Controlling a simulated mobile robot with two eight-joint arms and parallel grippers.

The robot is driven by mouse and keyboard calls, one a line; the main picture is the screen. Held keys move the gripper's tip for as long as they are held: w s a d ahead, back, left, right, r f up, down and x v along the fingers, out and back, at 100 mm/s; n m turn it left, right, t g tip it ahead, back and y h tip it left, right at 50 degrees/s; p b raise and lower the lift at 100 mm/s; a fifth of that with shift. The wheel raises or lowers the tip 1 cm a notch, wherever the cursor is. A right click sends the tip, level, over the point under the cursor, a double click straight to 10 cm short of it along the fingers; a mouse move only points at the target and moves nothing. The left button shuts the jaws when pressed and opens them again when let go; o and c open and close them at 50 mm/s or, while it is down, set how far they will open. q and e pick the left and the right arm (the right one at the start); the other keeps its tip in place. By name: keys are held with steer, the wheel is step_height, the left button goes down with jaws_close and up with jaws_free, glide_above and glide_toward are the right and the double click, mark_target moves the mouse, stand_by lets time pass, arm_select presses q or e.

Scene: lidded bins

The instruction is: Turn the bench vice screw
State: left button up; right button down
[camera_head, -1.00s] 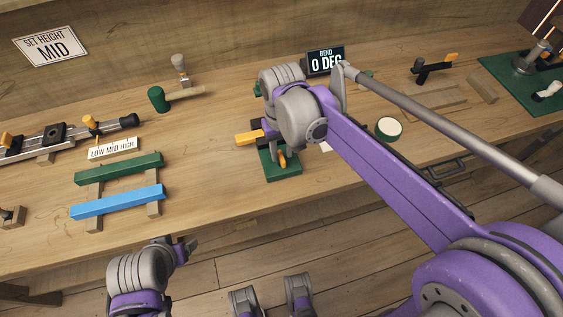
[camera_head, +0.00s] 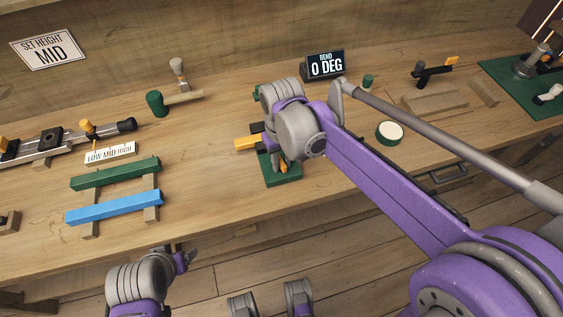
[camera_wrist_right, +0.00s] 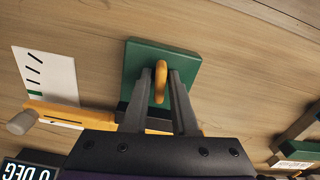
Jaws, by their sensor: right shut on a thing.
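A fixture with a green base plate (camera_head: 286,172) stands at the bench's front edge, with a yellow bar (camera_head: 246,143) sticking out to its left. I cannot tell for certain whether it is the bench vice. My right gripper (camera_wrist_right: 163,88) is over this base, and its two grey fingers are shut on an upright orange handle (camera_wrist_right: 161,72).
A "BEND 0 DEG" display (camera_head: 325,65) stands behind my right wrist. Green and blue bars (camera_head: 115,205) lie on wooden supports at left, near a mallet (camera_head: 170,101). The bench between mallet and fixture is clear.

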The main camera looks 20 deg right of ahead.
steer(key=n, duration=0.2)
steer(key=shift+n, duration=0.4)
steer(key=shift+n, duration=2)
steer(key=shift+n+p, duration=0.35)
steer(key=shift+n, duration=1.65)
